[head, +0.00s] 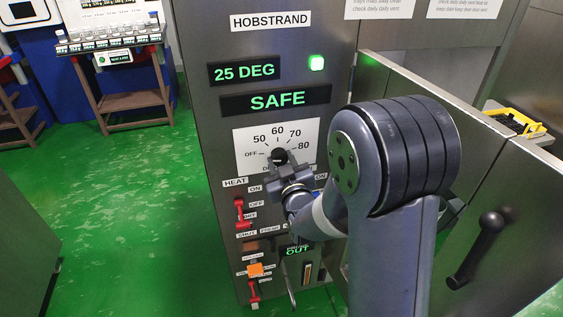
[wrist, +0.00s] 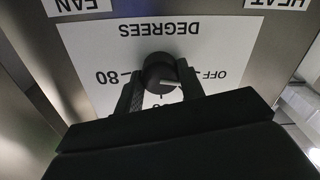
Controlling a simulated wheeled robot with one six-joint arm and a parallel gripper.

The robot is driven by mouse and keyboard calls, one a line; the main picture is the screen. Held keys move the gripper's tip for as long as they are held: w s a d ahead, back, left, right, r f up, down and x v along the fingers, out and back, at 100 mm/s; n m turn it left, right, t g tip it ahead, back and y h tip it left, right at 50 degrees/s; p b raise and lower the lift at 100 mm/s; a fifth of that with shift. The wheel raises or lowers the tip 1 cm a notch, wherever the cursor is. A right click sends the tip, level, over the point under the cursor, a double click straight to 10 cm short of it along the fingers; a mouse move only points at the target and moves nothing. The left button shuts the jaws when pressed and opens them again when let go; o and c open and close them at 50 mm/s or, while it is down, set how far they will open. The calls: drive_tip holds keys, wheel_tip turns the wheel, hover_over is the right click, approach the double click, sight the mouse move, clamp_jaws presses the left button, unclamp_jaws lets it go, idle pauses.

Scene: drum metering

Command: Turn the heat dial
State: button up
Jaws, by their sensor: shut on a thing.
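The heat dial (wrist: 158,70) is a round black knob with a white pointer line, on a white scale plate (wrist: 95,45) marked OFF to 80. In the wrist view, where the lettering is upside down, the pointer aims right and slightly down, near the OFF side. My gripper (wrist: 161,88) has a finger on each side of the knob and is shut on it. The fingers and palm hide the lower scale. In the head view my gripper (head: 281,167) is at the dial and covers much of it.
A red HEAT switch (head: 240,213) and an orange control (head: 256,270) sit below. A steel door with a black handle (head: 478,250) stands at right. Green floor lies open at left.

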drive_tip(key=c, duration=0.4)
